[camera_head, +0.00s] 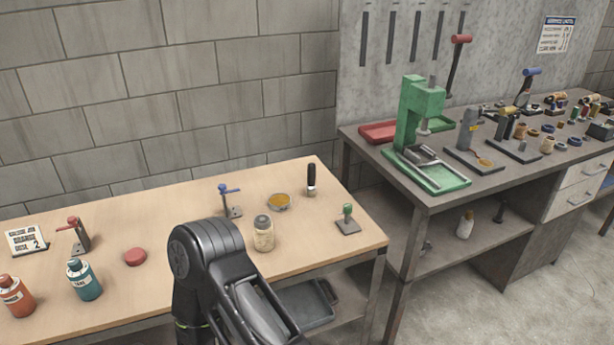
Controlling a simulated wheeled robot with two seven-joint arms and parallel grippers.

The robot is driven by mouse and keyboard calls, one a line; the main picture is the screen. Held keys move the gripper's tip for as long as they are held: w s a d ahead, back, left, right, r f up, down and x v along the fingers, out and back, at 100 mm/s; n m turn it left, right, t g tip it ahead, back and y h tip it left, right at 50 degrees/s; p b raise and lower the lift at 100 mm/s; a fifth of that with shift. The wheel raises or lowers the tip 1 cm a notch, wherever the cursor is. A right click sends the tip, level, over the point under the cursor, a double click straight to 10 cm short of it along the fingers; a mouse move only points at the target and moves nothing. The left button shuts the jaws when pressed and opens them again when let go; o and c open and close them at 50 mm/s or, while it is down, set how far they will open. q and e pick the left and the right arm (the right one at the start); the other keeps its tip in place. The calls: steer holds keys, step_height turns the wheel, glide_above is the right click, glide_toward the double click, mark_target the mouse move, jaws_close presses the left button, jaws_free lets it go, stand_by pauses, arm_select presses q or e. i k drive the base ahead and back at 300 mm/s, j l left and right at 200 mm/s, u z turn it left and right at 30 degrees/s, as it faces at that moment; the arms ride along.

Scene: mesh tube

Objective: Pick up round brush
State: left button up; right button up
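I cannot make out a round brush for certain. A small upright item with a black handle (311,175) stands near the far right corner of the wooden table (190,215) and may be the brush. Its lower end is too small to tell. A black arm link of mine (205,265) rises from the bottom centre and hides part of the table's front. Neither gripper shows in the head view.
Near the black-handled item are a yellow-filled dish (279,202), a jar (263,233), a blue-handled clamp (230,200) and a green-knobbed piece (347,218). Bottles (84,280) stand left. A grey bench (385,150) with a green press (415,115) stands right.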

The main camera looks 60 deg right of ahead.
mark_target(311, 187)
steer(key=z, duration=2)
